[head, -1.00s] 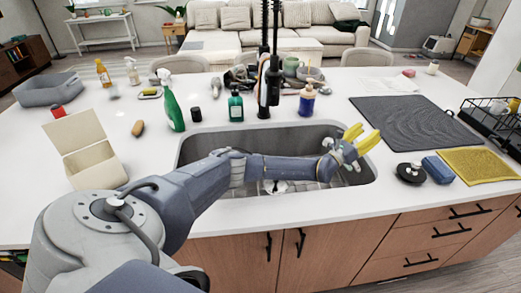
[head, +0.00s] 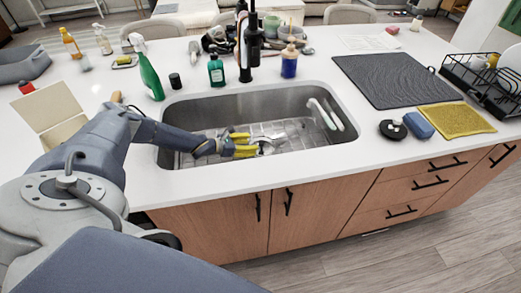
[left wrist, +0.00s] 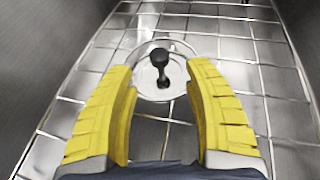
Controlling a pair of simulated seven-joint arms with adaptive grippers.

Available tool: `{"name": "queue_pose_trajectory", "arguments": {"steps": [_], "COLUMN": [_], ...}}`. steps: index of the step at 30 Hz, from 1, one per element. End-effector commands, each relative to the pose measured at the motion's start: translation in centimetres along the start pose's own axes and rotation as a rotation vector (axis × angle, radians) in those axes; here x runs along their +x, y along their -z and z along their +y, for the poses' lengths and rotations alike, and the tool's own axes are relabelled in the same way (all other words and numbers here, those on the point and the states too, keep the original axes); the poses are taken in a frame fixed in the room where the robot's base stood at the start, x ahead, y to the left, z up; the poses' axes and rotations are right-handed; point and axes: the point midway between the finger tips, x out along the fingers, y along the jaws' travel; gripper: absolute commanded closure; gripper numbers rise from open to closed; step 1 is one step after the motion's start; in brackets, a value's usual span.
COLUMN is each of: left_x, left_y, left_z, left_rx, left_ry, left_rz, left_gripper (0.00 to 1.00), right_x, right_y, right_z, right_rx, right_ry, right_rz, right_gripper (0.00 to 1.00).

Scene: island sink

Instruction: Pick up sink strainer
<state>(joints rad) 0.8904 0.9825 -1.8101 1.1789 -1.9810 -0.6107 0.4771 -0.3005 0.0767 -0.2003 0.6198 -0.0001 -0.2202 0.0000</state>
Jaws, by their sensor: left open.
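The sink strainer (left wrist: 149,82), a round metal disc with a dark upright knob, sits low in the sink on the wire grid in the left wrist view. In the head view it is small and partly hidden beside my fingers. My left gripper (head: 246,144) is inside the sink basin, its yellow fingers open and empty. In the left wrist view the fingers stand either side of the near part of the strainer, with the knob ahead between the tips. I cannot tell whether they touch it. My right gripper is not in view.
Steel sink walls (head: 250,104) surround my left gripper. Bottles, including a green spray bottle (head: 150,77), stand behind and left.

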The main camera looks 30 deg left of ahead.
Motion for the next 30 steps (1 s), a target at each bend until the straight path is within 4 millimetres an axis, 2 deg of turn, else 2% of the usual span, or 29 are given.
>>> {"name": "queue_pose_trajectory", "arguments": {"steps": [9,15,27,30], "left_x": [3.7,5.5,6.1,6.1], "left_y": [-0.1,-0.1,-0.1,-0.1], "left_z": [0.0,0.1,0.1,0.1], "left_rx": [0.002,0.002,0.0,0.0], "left_ry": [0.0,-0.002,-0.002,-0.002], "left_rz": [-0.002,-0.002,-0.002,-0.002], "left_gripper": [0.48,0.48,0.46,0.58], "right_x": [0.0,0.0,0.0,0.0], "right_y": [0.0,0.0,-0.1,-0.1], "right_z": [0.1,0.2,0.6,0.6], "right_rx": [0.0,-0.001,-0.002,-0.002], "right_ry": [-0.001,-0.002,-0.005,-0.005], "right_rz": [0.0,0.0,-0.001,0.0], "right_gripper": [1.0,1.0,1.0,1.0]}}
